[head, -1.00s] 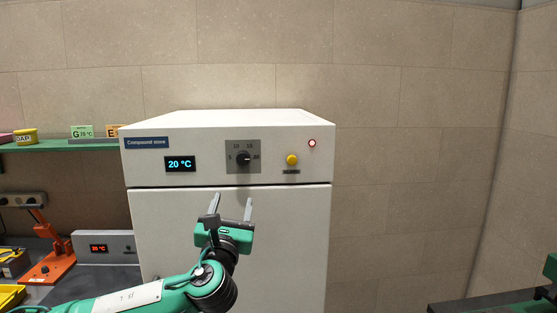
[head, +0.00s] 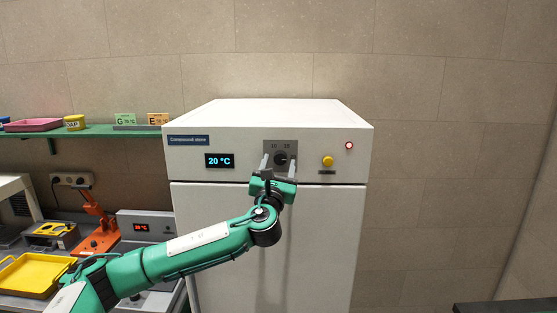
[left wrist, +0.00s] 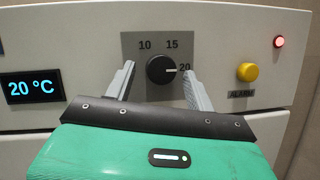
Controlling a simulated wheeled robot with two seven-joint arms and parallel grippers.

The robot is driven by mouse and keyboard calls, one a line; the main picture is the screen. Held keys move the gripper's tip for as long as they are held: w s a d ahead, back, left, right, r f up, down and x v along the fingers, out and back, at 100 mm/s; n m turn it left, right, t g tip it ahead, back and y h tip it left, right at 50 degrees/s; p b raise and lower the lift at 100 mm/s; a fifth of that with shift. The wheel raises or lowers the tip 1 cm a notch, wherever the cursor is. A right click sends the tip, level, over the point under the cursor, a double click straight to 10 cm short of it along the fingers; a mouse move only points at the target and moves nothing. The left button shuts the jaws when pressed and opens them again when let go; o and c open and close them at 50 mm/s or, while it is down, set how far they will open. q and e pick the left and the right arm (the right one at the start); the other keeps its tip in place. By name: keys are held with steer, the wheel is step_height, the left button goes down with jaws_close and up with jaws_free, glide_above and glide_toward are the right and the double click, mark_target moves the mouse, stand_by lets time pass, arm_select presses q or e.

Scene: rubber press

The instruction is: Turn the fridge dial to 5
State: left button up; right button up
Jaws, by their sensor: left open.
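The fridge is a white cabinet labelled "Compound store" (head: 345,165). Its black round dial (left wrist: 160,69) sits on a grey plate (left wrist: 130,42) with the marks 10, 15 and 20 showing. The dial's white pointer is at 20. The dial also shows in the head view (head: 281,158). The display (head: 220,161) reads 20 °C. My left gripper (head: 279,163) is open, with one finger on each side of the dial. In the left wrist view a gap shows between each finger and the dial. The lower part of the plate is hidden by my gripper. My right gripper is out of view.
A yellow alarm button (left wrist: 248,72) and a red-ringed lamp (left wrist: 279,41) are right of the dial. A green shelf (head: 90,131) with small containers is at the left. Below it are a yellow tray (head: 36,275) and an orange device (head: 98,230) on a bench.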

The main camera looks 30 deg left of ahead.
arm_select(q)
steer(key=shift+w, duration=0.1)
steer(key=c, duration=1)
